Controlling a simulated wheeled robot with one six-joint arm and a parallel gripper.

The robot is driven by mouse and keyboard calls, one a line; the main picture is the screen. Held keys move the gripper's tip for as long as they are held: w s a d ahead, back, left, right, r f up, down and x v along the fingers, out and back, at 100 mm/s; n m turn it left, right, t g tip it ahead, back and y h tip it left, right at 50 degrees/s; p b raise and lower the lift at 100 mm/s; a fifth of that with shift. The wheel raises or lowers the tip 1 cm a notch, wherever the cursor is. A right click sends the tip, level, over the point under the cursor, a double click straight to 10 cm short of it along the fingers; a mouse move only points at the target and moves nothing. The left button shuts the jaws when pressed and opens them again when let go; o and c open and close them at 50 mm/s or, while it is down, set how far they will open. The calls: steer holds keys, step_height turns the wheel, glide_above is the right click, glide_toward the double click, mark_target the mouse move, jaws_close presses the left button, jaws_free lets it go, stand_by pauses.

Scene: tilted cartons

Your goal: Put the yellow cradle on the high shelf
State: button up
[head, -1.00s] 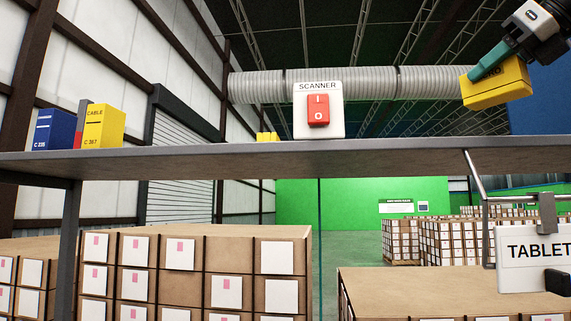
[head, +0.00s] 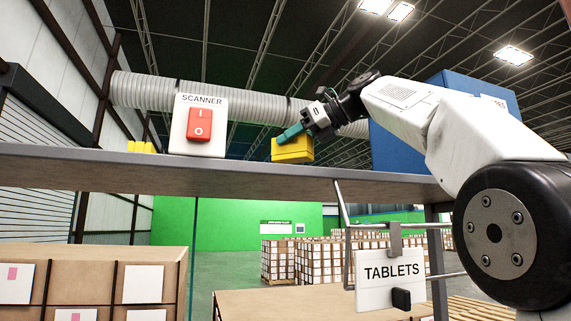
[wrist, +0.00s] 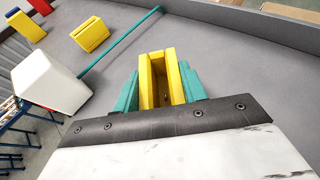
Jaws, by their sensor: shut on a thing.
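The yellow cradle (head: 293,150) is in my gripper (head: 290,135), just over the grey high shelf (head: 300,175), to the right of the scanner box. In the wrist view the cradle (wrist: 163,80) shows as two yellow walls with a slot between them, squeezed between teal fingers (wrist: 160,92). The shelf top (wrist: 225,50) lies under and beyond it. The shelf's front edge hides the cradle's bottom in the head view, so I cannot tell whether it touches the shelf.
A white scanner box (head: 200,125) with a red switch stands on the shelf. A large blue box (head: 440,115) is at the right. A TABLETS sign (head: 390,280) hangs below. Shelf around the cradle is clear.

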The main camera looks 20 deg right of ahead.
mark_target(288, 162)
steer(key=w, duration=0.6)
steer(key=shift+d+f, duration=0.3)
steer(key=shift+f, duration=1.75)
steer(key=shift+f, duration=0.1)
steer(key=o, duration=1)
steer(key=v, duration=1.2)
